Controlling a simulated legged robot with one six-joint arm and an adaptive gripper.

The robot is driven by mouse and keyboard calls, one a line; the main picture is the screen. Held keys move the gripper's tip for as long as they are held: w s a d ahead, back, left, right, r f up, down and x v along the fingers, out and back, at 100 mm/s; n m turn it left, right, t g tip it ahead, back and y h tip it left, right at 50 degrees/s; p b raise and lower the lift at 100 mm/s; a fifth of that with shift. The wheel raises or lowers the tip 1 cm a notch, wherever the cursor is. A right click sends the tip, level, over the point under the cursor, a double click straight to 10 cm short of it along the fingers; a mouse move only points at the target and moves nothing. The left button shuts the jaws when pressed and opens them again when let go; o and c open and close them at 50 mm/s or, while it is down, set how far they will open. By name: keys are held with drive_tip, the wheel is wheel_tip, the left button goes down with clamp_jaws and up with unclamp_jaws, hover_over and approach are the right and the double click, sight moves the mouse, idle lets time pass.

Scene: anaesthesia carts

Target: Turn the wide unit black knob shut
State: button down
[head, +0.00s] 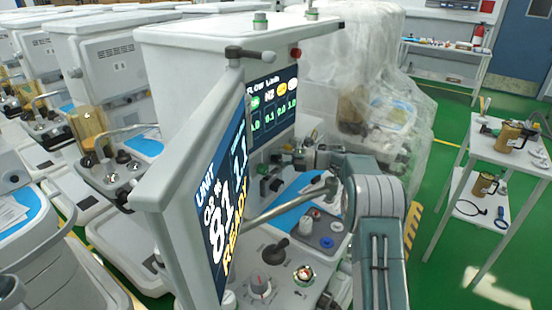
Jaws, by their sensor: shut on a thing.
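The wide anaesthesia unit (190,50) stands in the middle, with a tilted screen reading READY and a flow screen (272,103) behind it. A row of small knobs sits under the flow screen, among them a black knob (275,160). My arm comes up from the lower right and bends left. My gripper (296,157) is at this row, in front of the panel, with its jaws shut on a small knob there. The grip itself is small and partly hidden, so the knob's angle cannot be told.
A grey bent tube (285,207) crosses below my gripper. The worktop holds a black lever knob (273,252), a grey dial (260,284) and coloured caps. A plastic-covered unit (350,70) stands behind. A white side table (505,152) is at right, with green floor between.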

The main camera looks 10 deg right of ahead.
drive_tip(key=shift+d+f, duration=0.15)
drive_tip(key=c, duration=0.6)
unclamp_jaws()
drive_tip(key=shift+w, duration=0.15)
drive_tip(key=shift+s+d, duration=0.2)
drive_tip(key=shift+d, duration=0.35)
drive_tip(key=v, duration=1.1)
drive_tip(key=shift+f, duration=0.1)
